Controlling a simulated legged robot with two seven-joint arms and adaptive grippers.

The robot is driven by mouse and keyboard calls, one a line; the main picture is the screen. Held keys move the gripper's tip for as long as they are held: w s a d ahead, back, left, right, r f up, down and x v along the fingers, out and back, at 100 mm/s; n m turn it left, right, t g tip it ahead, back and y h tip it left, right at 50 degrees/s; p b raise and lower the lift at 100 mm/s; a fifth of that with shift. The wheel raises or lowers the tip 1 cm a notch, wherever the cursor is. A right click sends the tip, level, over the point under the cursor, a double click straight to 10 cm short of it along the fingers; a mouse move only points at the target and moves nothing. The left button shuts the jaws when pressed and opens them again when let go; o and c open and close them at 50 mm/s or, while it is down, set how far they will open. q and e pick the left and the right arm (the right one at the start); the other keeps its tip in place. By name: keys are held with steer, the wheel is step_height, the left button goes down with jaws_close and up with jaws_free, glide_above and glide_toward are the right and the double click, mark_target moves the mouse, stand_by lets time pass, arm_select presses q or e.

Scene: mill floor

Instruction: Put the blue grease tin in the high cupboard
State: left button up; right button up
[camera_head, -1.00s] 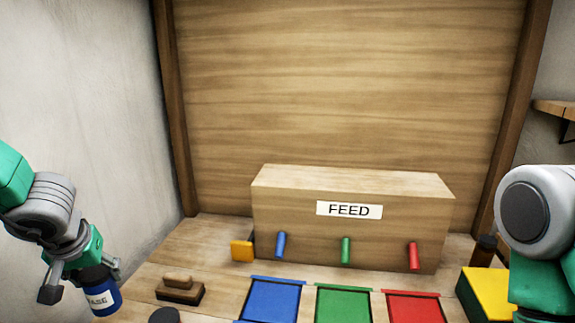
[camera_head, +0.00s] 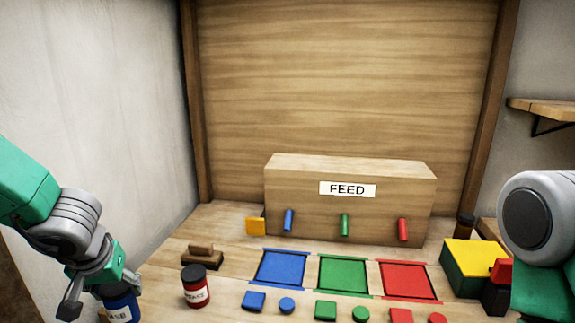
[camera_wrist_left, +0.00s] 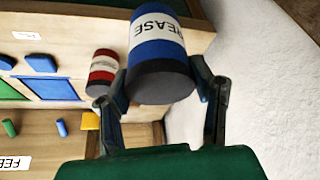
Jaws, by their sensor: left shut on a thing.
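The blue grease tin (camera_head: 122,308), with a white label, is at the lower left of the head view. In the left wrist view the blue tin (camera_wrist_left: 158,52) sits between the two fingers, its dark end toward the camera. My left gripper (camera_head: 97,298) is shut on it; its fingers also show in the left wrist view (camera_wrist_left: 165,95). The tin's lower end is cut off in the head view. No high cupboard can be made out. My right arm shows at the right edge, but its gripper is out of view.
A red tin (camera_head: 196,288) stands on the bench right of the held tin. A wooden brush-like block (camera_head: 202,260) lies behind it. The FEED box (camera_head: 350,172), coloured squares and several small pieces fill the middle. A wall shelf (camera_head: 545,108) is at right. A pale wall is at left.

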mark_target(136, 306)
arm_select(q)
steer(key=shift+m, duration=0.5)
steer(key=d+f, duration=0.1)
steer(key=d+f+b, duration=0.1)
steer(key=d+f, duration=0.1)
steer(key=shift+s, duration=0.2)
steer(key=s+d+f+m+h+b, duration=0.1)
steer(key=s+d+f+m+b, duration=0.25)
steer(key=d, duration=0.65)
steer(key=s+f, duration=0.3)
steer(key=f, duration=0.2)
steer(key=shift+s+a+f+n+h+p, duration=0.3)
steer(key=shift+s+a+f+n+p, duration=0.05)
steer(key=shift+a+n+p, duration=0.1)
